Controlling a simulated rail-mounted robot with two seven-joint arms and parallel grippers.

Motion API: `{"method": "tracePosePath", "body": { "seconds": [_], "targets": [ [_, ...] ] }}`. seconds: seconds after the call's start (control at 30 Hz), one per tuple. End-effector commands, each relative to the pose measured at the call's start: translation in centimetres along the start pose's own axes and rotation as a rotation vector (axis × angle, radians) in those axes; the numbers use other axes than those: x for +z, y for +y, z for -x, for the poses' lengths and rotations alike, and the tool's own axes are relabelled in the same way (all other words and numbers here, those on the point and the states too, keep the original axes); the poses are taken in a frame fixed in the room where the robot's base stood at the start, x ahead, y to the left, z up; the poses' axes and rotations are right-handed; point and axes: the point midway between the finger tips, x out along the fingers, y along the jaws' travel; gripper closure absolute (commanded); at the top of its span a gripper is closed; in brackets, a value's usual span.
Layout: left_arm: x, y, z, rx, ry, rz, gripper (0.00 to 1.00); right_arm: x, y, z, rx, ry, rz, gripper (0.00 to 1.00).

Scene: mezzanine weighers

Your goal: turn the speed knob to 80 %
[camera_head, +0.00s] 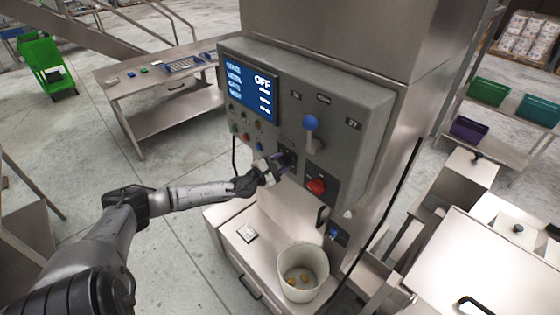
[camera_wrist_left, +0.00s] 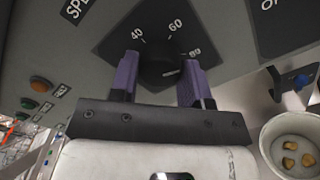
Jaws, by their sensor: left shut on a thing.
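The speed knob (camera_wrist_left: 160,62) is black and sits on a dark dial plate (camera_wrist_left: 215,35) with the marks 40, 60 and 80 readable. A small pale mark shows low on the knob's right side; I cannot tell exactly which number it points to. My left gripper (camera_wrist_left: 160,80) is shut on the knob, with one purple finger on each side of it. In the head view my left gripper (camera_head: 277,164) reaches the front of the control panel (camera_head: 345,110) from the left and partly hides the knob. My right gripper is not in view.
Coloured buttons lie left of the knob. A white bucket (camera_head: 303,262) holding yellowish pieces stands below.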

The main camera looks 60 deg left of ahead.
Motion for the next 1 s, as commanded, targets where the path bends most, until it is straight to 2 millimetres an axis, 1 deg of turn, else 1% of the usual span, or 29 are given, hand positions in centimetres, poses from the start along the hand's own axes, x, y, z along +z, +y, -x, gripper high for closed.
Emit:
{"method": "tracePosePath", "body": {
  "seconds": [0.03, 0.2, 0.4, 0.97, 1.0],
  "targets": [
    [0.11, 0.15, -0.01, 0.000, 0.000, -0.029, 0.81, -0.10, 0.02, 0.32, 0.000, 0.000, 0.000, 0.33],
    [0.05, 0.12, -0.01, 0.001, 0.001, -0.115, 0.81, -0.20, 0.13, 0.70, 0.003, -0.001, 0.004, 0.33],
    [0.03, 0.04, -0.01, 0.000, 0.000, -0.176, 0.81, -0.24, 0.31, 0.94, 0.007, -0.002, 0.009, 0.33],
    [-0.01, 0.00, -0.01, 0.000, 0.000, -0.204, 0.81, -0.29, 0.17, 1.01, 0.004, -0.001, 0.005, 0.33],
    [-0.01, 0.00, -0.01, 0.000, 0.000, -0.204, 0.56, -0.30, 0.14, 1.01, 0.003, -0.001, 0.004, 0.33]
  ]
}}
